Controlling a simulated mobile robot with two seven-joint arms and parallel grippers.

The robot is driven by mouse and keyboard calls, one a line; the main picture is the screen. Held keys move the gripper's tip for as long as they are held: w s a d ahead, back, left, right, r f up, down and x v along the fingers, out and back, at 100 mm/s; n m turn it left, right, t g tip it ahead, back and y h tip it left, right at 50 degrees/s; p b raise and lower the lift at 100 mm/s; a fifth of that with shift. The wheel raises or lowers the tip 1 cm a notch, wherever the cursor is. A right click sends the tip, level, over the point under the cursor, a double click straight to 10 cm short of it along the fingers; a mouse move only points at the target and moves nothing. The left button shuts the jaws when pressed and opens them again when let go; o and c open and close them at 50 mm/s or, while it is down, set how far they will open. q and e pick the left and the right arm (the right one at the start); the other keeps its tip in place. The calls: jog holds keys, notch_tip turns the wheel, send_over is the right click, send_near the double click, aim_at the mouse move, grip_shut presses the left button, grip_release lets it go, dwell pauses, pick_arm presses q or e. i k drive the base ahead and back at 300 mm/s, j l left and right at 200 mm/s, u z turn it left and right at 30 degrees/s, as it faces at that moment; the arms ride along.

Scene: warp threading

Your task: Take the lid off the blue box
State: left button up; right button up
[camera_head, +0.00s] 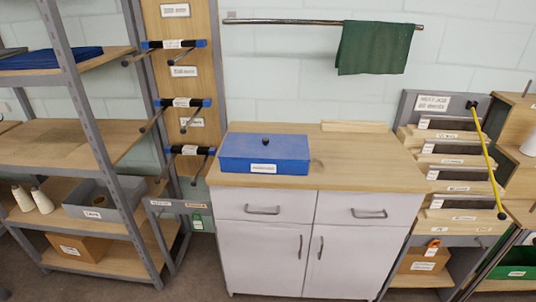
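The blue box (264,160) stands on the left part of the wooden cabinet top. Its flat blue lid (285,145) is on, with a small dark knob (265,141) near the middle. A white label is on the box's front face. Neither of my grippers shows in this view.
The box stands on a white cabinet (262,258) with a wooden top (370,170); the top is clear to the box's right. Grey shelves (75,140) stand at left. A rack with a yellow rod (488,155) stands at right. A green cloth (375,48) hangs on a wall rail.

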aim_at(269, 146)
jog(key=i+j+z, duration=0.1)
jog(key=z, duration=0.3)
jog(key=j+z, duration=0.15)
jog(key=z, duration=0.2)
jog(key=i+j+z, duration=0.1)
jog(key=z, duration=0.3)
jog(key=j+z, duration=0.4)
jog(key=j, duration=0.5)
jog(key=j+z, duration=0.1)
jog(key=j, duration=0.85)
